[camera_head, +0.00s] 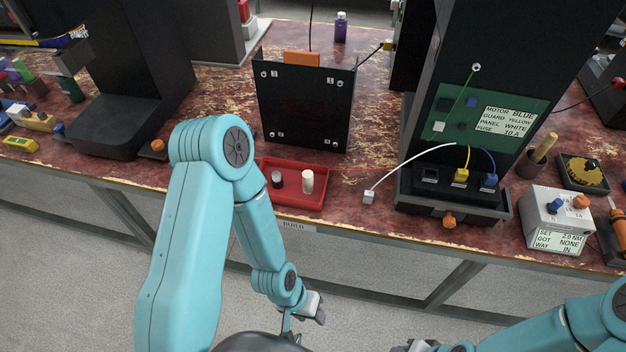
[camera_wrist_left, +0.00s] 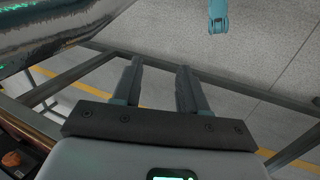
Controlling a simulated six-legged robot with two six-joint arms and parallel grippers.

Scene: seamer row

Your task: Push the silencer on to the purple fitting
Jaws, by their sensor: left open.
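A red tray (camera_head: 292,197) at the front of the bench holds a dark cylinder (camera_head: 277,180) and a cream upright cylinder (camera_head: 308,181). Either could be the silencer; I cannot tell which. I see no clear purple fitting; a small purple bottle-shaped thing (camera_head: 341,27) stands at the back. My left gripper (camera_head: 311,312) is below and in front of the bench edge, away from the tray. In the left wrist view its fingers (camera_wrist_left: 158,80) are apart with nothing between them. My right gripper (camera_head: 416,346) is at the bottom edge, partly cut off; its jaws are unclear.
A black panel (camera_head: 305,105) with an orange block (camera_head: 301,58) stands behind the tray. A white plug on a cable (camera_head: 368,197) lies right of the tray, beside a black machine (camera_head: 452,205). A grey set box (camera_head: 556,222) stands at right. Bench frame rails run below.

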